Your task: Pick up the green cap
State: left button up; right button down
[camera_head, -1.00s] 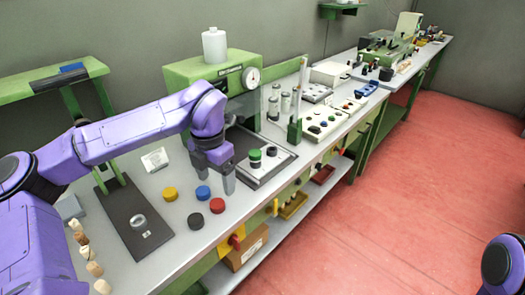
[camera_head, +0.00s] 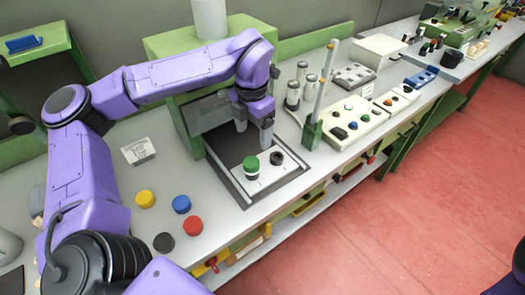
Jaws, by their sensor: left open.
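The green cap (camera_head: 251,163) sits on top of a small white-and-green cylinder (camera_head: 251,174) on the white plate of a dark-framed tray in the head view. My left gripper (camera_head: 254,138) is open and empty, pointing down above and just behind the green cap, apart from it. A dark cap (camera_head: 276,158) stands on the same plate just right of the green one.
Loose yellow (camera_head: 145,199), blue (camera_head: 181,204), red (camera_head: 193,226) and black (camera_head: 163,242) caps lie on the grey bench left of the tray. A green post (camera_head: 312,130) and metal cylinders (camera_head: 293,95) stand right of it. A white control box (camera_head: 348,120) lies further right.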

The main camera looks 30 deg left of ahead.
aim_at(252, 162)
pick_arm(q)
jog(key=f, duration=0.2)
jog(key=s+f, duration=0.1)
jog(key=shift+s+f, duration=0.2)
jog(key=shift+f, duration=0.2)
jog(key=f, duration=0.1)
jog(key=f+p, duration=0.1)
jog(key=f, duration=0.1)
jog(key=f+p, duration=0.1)
jog(key=f, duration=0.1)
jog(key=shift+w+a, duration=0.1)
jog(key=shift+w, duration=0.3)
jog(key=shift+s+f, duration=0.15)
jog(key=shift+f, duration=0.25)
jog(key=c, duration=1.1)
pick_arm(e)
jog(key=shift+s+r, duration=0.25)
jog(key=shift+r, duration=0.4)
jog(key=shift+s+r, duration=0.2)
jog(key=shift+r, duration=0.4)
